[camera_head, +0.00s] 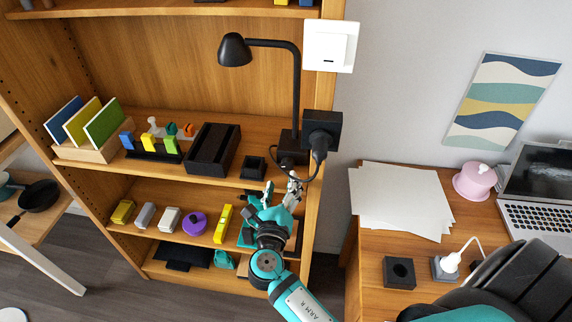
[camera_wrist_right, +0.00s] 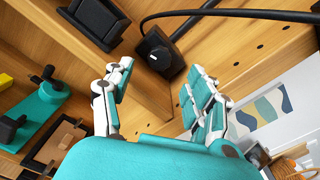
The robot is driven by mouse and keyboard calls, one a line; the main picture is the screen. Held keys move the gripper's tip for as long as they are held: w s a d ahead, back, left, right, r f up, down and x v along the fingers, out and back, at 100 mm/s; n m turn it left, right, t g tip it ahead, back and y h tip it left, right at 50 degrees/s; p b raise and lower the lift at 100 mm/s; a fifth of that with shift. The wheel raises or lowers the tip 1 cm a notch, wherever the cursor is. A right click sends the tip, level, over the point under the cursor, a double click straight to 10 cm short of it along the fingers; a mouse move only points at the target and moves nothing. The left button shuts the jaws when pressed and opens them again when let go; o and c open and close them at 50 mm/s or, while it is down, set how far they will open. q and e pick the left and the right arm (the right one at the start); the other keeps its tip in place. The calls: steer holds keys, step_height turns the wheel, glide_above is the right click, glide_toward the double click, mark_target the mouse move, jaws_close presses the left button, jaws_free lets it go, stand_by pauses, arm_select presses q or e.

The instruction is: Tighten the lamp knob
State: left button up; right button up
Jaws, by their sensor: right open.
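The black desk lamp (camera_head: 298,90) stands on the right end of the middle shelf, its head (camera_head: 235,50) bent to the left. A black base block (camera_head: 290,150) is at its foot. In the right wrist view, a black block with a round part and a cable (camera_wrist_right: 160,52) lies beyond my fingers; I cannot tell whether the round part is the lamp knob. My right gripper (camera_head: 281,190) is open and empty, just below and in front of the lamp's foot. Its spread fingers also show in the wrist view (camera_wrist_right: 157,88), apart from the block. My left gripper is out of view.
A black box with a plugged cable (camera_head: 322,128) sits beside the lamp at the shelf's right edge. A small black holder (camera_head: 254,168) and a black tray (camera_head: 212,150) stand to the left. The lower shelf (camera_head: 150,232) holds several small objects. A desk (camera_head: 378,255) is at right.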

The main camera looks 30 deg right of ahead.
mark_target(287, 165)
steer(key=x, duration=0.5)
steer(key=shift+w+d+p, duration=0.25)
steer(key=shift+w+p, duration=0.05)
steer(key=shift+w+d, duration=0.2)
steer(key=shift+w, duration=0.15)
steer(key=c, duration=0.9)
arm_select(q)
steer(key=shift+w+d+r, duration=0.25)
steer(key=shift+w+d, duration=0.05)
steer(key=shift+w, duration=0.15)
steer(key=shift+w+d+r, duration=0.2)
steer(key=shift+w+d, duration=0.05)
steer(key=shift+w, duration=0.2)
arm_select(e)
steer(key=shift+c, duration=1.3)
